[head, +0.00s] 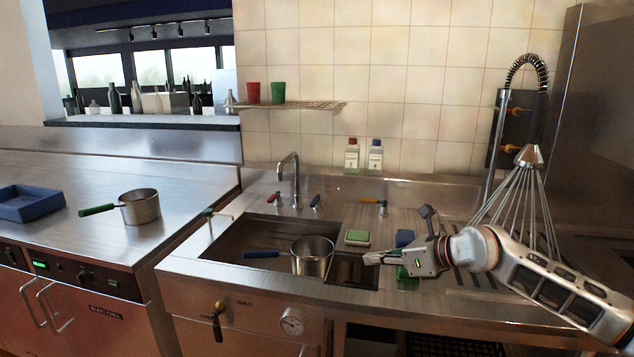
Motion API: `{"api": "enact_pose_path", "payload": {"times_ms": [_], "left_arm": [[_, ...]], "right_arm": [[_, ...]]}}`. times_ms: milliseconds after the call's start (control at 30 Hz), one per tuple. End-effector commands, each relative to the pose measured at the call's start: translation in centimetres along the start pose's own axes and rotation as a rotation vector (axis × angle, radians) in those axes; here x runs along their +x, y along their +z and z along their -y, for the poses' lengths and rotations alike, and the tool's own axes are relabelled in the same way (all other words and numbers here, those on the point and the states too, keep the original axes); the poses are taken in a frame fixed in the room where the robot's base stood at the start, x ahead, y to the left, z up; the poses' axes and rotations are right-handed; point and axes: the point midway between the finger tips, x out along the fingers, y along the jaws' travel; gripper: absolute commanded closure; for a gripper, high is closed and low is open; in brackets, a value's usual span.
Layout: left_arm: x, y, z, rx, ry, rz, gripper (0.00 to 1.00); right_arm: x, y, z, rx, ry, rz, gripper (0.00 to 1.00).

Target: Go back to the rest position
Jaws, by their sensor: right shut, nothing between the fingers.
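My right gripper (375,258) comes in from the right and hangs over the front of the sink counter. Its fingers are shut and empty. It is to the right of a steel pot (312,256) with a blue handle, which sits in the sink basin (232,243). A small gap shows between the fingertips and the pot. My left gripper is not in this view.
A green sponge (357,237) lies behind my right gripper. A blue and green item behind the gripper is partly hidden. A pot (141,207) with a green handle and a blue tray (30,202) stand on the left counter. A faucet (289,180) rises behind the sink.

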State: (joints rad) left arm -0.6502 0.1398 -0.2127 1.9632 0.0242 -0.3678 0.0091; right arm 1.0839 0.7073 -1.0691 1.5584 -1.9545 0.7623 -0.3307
Motion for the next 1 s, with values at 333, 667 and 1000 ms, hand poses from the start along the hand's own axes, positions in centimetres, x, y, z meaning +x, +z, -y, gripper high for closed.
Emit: {"api": "enact_pose_path", "payload": {"times_ms": [333,667,1000], "left_arm": [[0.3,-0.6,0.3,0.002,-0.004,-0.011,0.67],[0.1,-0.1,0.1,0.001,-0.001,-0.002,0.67],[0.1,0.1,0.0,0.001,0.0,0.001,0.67]], "right_arm": [[3.6,-3.5,-11.1,0.418,0.282,0.153,1.0],[3.1,-6.9,-17.1,1.161,0.49,0.38,1.0],[0.7,-18.3,-15.1,2.026,0.419,0.592,1.0]]}}
